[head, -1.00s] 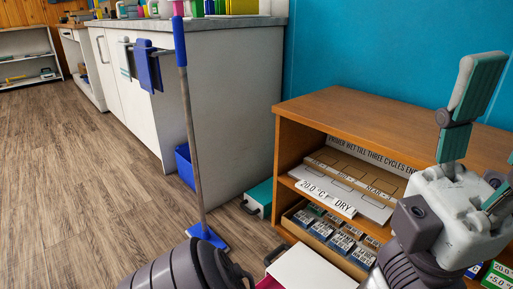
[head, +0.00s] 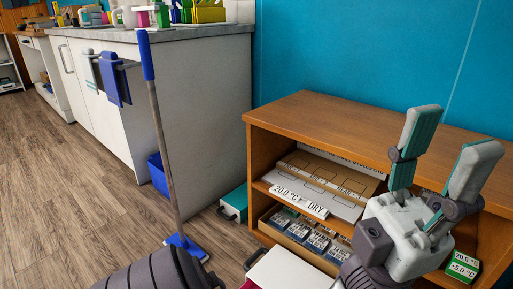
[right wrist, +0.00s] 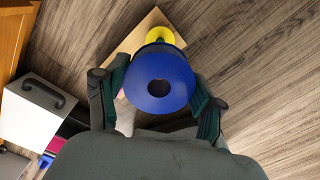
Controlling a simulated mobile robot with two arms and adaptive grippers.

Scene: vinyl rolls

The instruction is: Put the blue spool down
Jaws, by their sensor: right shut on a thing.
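The blue spool (right wrist: 158,92) is seen end-on in the right wrist view, with a dark round hole in its middle. My right gripper (right wrist: 160,80) is shut on it, with one finger on each side. A yellow spool (right wrist: 158,36) shows beyond it, partly hidden by the blue one, above a light wooden board (right wrist: 135,38). I cannot tell whether the blue spool touches the board. My left gripper (head: 455,128) is open and empty in the head view, in front of the wooden shelf. The blue spool is not visible in the head view.
The wooden shelf unit (head: 340,118) holds flat cardboard and small boxes. A white counter (head: 190,110) stands left of it, with a blue-handled mop (head: 160,130) and a blue bin (head: 157,172). A white case (head: 290,268) is on the floor. Wood floor (head: 50,190) is clear at left.

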